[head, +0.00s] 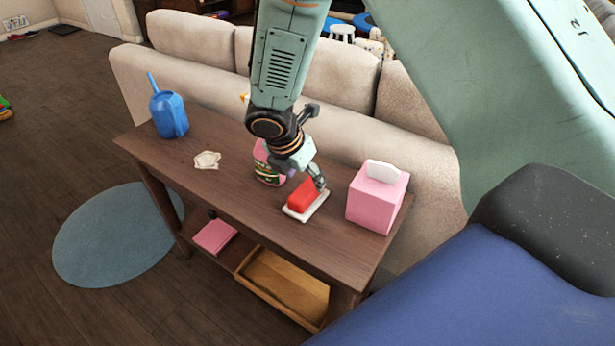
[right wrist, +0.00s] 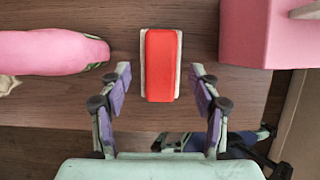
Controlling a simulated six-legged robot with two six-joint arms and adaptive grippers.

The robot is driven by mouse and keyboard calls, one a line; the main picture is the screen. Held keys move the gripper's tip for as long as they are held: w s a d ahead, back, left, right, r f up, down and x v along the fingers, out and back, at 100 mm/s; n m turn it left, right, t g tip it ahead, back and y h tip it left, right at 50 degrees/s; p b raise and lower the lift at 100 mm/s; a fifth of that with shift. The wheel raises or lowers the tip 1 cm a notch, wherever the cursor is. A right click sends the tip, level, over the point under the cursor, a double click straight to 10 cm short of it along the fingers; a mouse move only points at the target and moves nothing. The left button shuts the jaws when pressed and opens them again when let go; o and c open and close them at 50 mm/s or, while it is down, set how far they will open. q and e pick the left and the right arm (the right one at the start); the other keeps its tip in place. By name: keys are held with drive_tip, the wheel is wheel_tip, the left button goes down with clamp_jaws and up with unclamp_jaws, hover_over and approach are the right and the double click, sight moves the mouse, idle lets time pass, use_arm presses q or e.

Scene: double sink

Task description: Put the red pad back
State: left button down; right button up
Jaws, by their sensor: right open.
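The red pad (head: 304,195) lies on a small white tray (head: 292,214) on the brown wooden table, left of the pink tissue box. In the right wrist view the red pad (right wrist: 161,66) sits lengthwise on the white tray (right wrist: 144,66), whose rim shows around it. My right gripper (head: 319,186) is close over the pad in the head view. My left gripper is not in view.
A pink tissue box (head: 376,201) stands close right of the tray. A pink bottle (head: 265,165) stands left, partly behind my arm. A blue watering can (head: 168,112) and a beige piece (head: 207,160) are farther left. A sofa backs the table (head: 232,190); its lower shelf holds a wooden tray (head: 285,287).

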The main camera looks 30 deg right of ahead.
drive_tip(key=p+v, duration=0.3)
drive_tip(key=v, duration=0.4)
drive_tip(key=shift+f, duration=0.2)
